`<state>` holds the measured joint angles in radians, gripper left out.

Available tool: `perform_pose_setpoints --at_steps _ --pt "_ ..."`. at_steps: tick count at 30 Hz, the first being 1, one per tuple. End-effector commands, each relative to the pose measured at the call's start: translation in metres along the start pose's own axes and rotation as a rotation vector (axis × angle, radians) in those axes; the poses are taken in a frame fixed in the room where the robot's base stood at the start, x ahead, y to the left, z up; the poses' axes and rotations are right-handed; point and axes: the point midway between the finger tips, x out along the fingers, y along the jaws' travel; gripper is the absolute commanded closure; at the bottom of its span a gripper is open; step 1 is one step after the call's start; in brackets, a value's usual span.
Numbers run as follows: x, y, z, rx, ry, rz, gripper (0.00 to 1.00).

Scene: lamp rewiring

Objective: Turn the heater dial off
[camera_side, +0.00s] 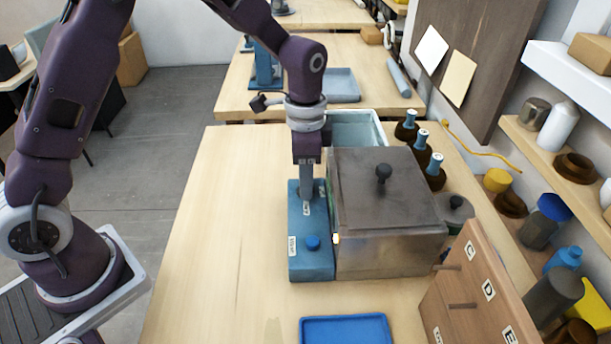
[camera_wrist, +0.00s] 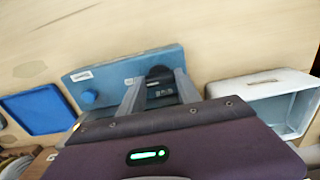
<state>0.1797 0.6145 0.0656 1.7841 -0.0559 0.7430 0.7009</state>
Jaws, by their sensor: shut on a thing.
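The heater's blue control box (camera_side: 311,262) lies along the left side of a grey metal tank (camera_side: 390,240). A blue knob (camera_side: 312,242) stands at its near end, beside a white label. In the wrist view the same box (camera_wrist: 115,76) shows the blue knob (camera_wrist: 88,97) at its left end. My gripper (camera_side: 306,198) reaches straight down onto the far half of the box. In the wrist view its fingers (camera_wrist: 158,82) are shut on a black dial (camera_wrist: 160,73). The dial is hidden in the side view, and its pointer setting cannot be read.
The tank's lid has a black knob (camera_side: 383,172), and a small amber light (camera_side: 336,239) glows beside the box. A pale open bin (camera_side: 358,128) stands behind. Dark bottles (camera_side: 421,148) stand right. A blue tray (camera_side: 345,330) lies in front. The table's left side is clear.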

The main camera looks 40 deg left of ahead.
Motion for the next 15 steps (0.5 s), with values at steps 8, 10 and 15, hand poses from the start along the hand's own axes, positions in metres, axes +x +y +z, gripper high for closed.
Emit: perform_pose_setpoints --at_steps 8,10,15 --pt "-0.0003 -0.0001 -0.0002 -0.065 0.0 0.0 1.0" --pt "-0.0002 -0.0001 -0.0003 -0.104 -0.001 0.0 1.0" --pt "0.0 -0.0002 -0.0003 -0.239 -0.001 0.0 1.0"
